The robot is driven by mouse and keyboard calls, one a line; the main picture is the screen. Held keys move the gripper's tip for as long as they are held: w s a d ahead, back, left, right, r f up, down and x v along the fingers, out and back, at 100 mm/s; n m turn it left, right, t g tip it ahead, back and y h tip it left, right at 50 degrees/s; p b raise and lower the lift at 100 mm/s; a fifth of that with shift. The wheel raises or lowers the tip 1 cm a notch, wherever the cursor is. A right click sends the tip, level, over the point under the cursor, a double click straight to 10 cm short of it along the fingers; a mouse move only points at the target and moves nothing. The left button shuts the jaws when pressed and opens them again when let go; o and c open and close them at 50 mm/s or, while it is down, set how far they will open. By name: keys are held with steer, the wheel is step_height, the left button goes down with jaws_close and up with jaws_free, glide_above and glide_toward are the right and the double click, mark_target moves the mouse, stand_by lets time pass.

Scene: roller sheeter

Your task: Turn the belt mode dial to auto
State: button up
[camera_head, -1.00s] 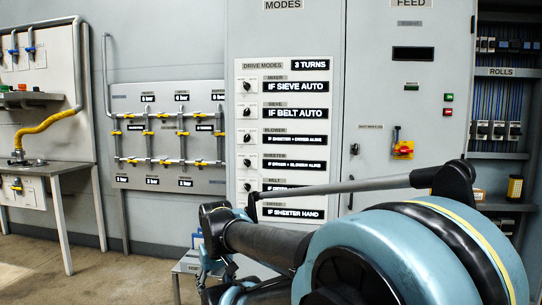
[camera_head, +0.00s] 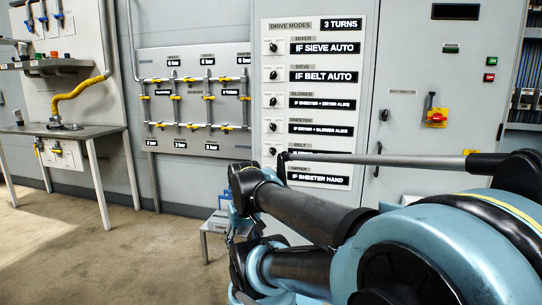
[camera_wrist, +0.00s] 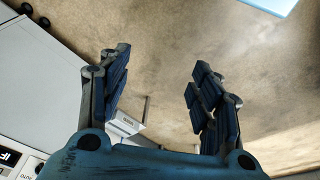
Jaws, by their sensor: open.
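The belt mode dial (camera_head: 272,151) is a small black knob on a white plate, low in the dial column of the drive modes panel (camera_head: 343,85). Its BELT label shows, but my arm's thin rod covers most of the text strip beside it. The dial's exact pointer direction is too small to tell. My gripper (camera_wrist: 160,75) shows in the wrist view with its two dark blue padded fingers spread apart and nothing between them. It points down over the brown floor, away from the dial.
Other dials sit above the belt one, such as the sheeter dial (camera_head: 272,127). A valve board (camera_head: 195,100) stands left of the panel, and a table (camera_head: 62,131) further left. A small grey stand (camera_head: 215,224) is below the panel. Floor at left is clear.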

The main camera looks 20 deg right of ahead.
steer(key=w+d+r+n+t+h, duration=0.15)
steer(key=w+d+r+h, duration=0.3)
steer(key=w+d, duration=0.6)
steer(key=n+t+h, duration=0.8)
steer(key=n+h, duration=0.3)
steer(key=h, duration=0.1)
glide_toward(272, 151)
steer(key=x, duration=0.8)
steer(key=shift+w+d+f, duration=0.2)
steer(key=shift+w+f, duration=0.15)
steer(key=shift+w, duration=0.05)
steer(key=c, duration=1.1)
